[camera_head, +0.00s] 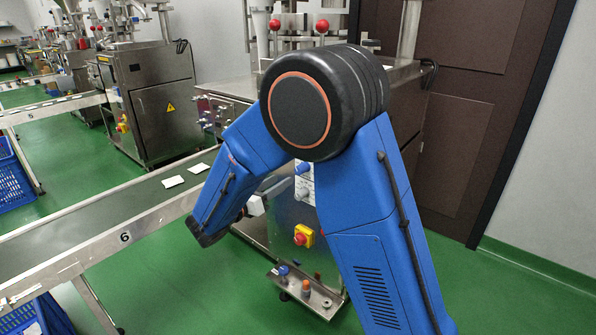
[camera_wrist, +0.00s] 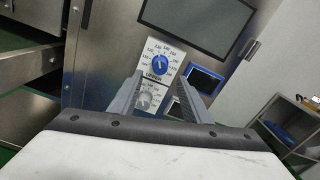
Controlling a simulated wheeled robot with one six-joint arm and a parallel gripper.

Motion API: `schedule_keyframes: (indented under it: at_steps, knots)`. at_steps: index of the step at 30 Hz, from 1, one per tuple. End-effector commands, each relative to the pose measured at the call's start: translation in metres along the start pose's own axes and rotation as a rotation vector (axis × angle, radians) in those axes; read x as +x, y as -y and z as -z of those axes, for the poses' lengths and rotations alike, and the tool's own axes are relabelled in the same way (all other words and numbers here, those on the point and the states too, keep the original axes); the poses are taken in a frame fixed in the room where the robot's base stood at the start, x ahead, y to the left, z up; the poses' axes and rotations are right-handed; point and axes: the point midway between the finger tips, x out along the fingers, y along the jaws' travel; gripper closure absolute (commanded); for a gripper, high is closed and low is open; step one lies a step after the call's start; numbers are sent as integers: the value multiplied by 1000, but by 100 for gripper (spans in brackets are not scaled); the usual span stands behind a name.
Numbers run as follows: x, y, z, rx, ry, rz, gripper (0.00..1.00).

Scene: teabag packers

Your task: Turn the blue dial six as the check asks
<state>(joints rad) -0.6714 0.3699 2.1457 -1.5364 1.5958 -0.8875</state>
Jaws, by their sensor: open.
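The blue dial (camera_wrist: 160,68) sits on a white plate with a printed number scale, straight ahead of my gripper in the wrist view. It also shows in the head view (camera_head: 303,167), beside my arm. A grey dial (camera_wrist: 147,98) on its own scale sits below it, between the fingers in the picture. My gripper (camera_wrist: 160,79) is open and empty, its two fingertips spread to either side just below the blue dial. I cannot tell that it touches anything. In the head view my arm hides much of the machine front.
A dark screen (camera_wrist: 200,22) is above the dials and a blue-framed display (camera_wrist: 205,80) to their right. A red-and-yellow stop button (camera_head: 303,236) and a small shelf (camera_head: 322,304) with bottles are lower. The conveyor marked 6 (camera_head: 125,237) runs at left.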

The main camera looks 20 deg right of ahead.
Motion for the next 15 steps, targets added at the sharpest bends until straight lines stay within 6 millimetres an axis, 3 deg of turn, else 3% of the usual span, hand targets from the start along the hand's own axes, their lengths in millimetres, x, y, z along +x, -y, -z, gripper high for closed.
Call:
schedule_keyframes:
  at_steps: [15]
  knots:
    - [84,1,0,0,-1,4,56]
